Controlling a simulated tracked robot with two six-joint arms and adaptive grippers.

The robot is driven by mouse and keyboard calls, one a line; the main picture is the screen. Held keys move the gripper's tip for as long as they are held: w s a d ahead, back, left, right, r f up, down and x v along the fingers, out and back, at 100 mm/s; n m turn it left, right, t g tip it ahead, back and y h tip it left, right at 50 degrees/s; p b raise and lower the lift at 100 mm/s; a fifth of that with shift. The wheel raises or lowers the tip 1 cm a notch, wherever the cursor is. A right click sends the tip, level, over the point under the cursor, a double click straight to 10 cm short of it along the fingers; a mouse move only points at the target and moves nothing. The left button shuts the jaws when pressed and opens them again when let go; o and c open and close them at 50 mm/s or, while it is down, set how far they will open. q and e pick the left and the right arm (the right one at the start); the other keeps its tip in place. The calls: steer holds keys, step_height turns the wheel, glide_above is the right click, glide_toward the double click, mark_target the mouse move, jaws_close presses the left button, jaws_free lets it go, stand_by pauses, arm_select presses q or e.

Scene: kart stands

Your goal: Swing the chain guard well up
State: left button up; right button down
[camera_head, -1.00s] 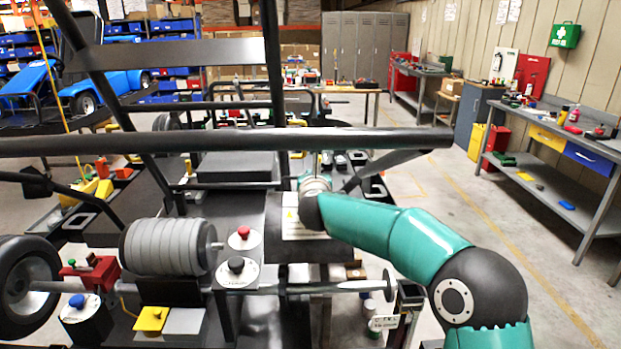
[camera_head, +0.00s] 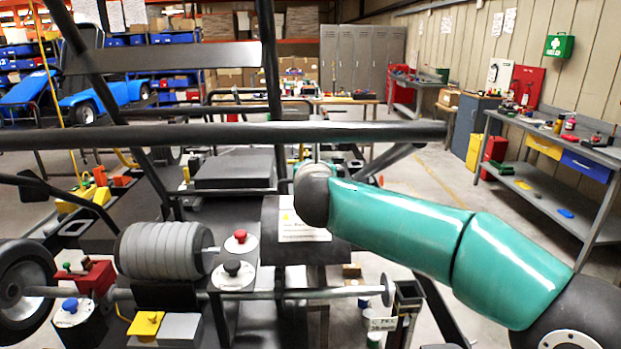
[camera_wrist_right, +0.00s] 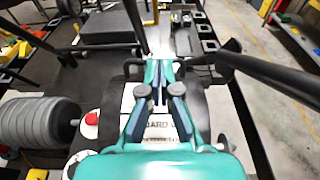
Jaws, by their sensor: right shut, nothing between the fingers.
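The chain guard (camera_head: 272,228) appears to be the dark panel with a white warning label in the middle of the kart stand in the head view. In the right wrist view, the label (camera_wrist_right: 158,132) shows between and below my fingers, with part of the word "GUARD" readable. My right gripper (camera_wrist_right: 161,74) is shut and empty, reaching over the panel towards its far side. I cannot tell whether the fingertips touch the guard. In the head view my right wrist hides the gripper and part of the panel. My left gripper is not in view.
A dark horizontal frame bar (camera_head: 225,133) crosses in front of the stand. A grey ribbed cylinder (camera_head: 160,250), a red button (camera_head: 240,237) and a black knob (camera_head: 233,268) sit left of the panel. An axle (camera_head: 330,292) runs below. Open floor (camera_head: 440,215) lies to the right.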

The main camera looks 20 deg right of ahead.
steer(key=f+g, duration=0.2)
steer(key=f, duration=0.1)
steer(key=w+f+g+y, duration=0.1)
steer(key=shift+w+d+f, duration=0.1)
steer(key=shift+d+f, duration=0.25)
steer(key=shift+f, duration=0.05)
steer(key=p+x, duration=0.2)
steer(key=x, duration=0.5)
steer(key=shift+w+d, duration=0.1)
steer(key=shift+w, duration=0.25)
steer(key=shift+p+x, duration=0.45)
steer(key=shift+x, duration=0.3)
steer(key=shift+f, duration=0.15)
